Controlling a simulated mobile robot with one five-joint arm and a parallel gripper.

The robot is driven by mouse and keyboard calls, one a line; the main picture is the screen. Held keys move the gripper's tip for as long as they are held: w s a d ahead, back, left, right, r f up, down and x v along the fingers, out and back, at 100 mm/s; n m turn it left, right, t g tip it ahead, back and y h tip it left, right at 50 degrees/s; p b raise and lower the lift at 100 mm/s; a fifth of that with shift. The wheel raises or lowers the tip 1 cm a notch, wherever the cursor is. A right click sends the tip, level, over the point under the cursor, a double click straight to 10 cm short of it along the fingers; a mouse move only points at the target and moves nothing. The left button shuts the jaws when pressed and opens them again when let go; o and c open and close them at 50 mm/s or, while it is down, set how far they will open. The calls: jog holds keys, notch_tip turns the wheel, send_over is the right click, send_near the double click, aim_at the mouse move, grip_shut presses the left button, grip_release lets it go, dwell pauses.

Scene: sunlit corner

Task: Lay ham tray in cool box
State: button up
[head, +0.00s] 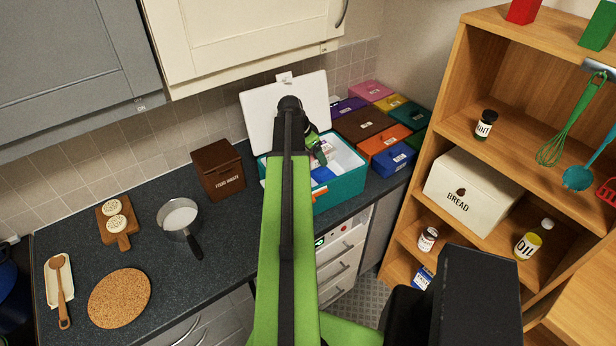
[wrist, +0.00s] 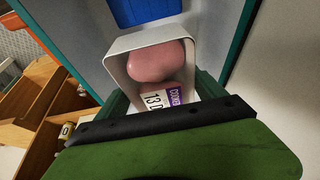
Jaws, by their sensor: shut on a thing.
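The teal cool box (head: 347,188) stands on the dark counter with its white lid (head: 258,118) raised at the back. My gripper (head: 319,157) reaches down into the box's opening; my arm covers part of the box. In the wrist view my gripper (wrist: 163,97) is shut on the near end of the ham tray. The ham tray (wrist: 110,68) is pale, with pink ham and a white and purple label. It is inside the box walls, close to a blue block (wrist: 145,10). I cannot tell whether the tray touches the box floor.
Coloured boxes (head: 386,132) crowd the counter right of the cool box. A brown food waste bin (head: 217,169) stands to its left, then a saucepan (head: 178,215). A wooden shelf unit (head: 452,100) with a bread bin (head: 472,190) is at right. The counter's front left is partly clear.

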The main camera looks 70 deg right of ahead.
jog(key=shift+w+a+f+b, duration=0.1)
jog(key=shift+f+b, duration=1.8)
jog(key=shift+f, duration=0.4)
jog(key=shift+w+f+b, duration=0.1)
jog(key=shift+f+b, duration=1.8)
jog(key=shift+f, duration=0.4)
jog(key=o, duration=1.8)
jog(key=shift+r, duration=0.1)
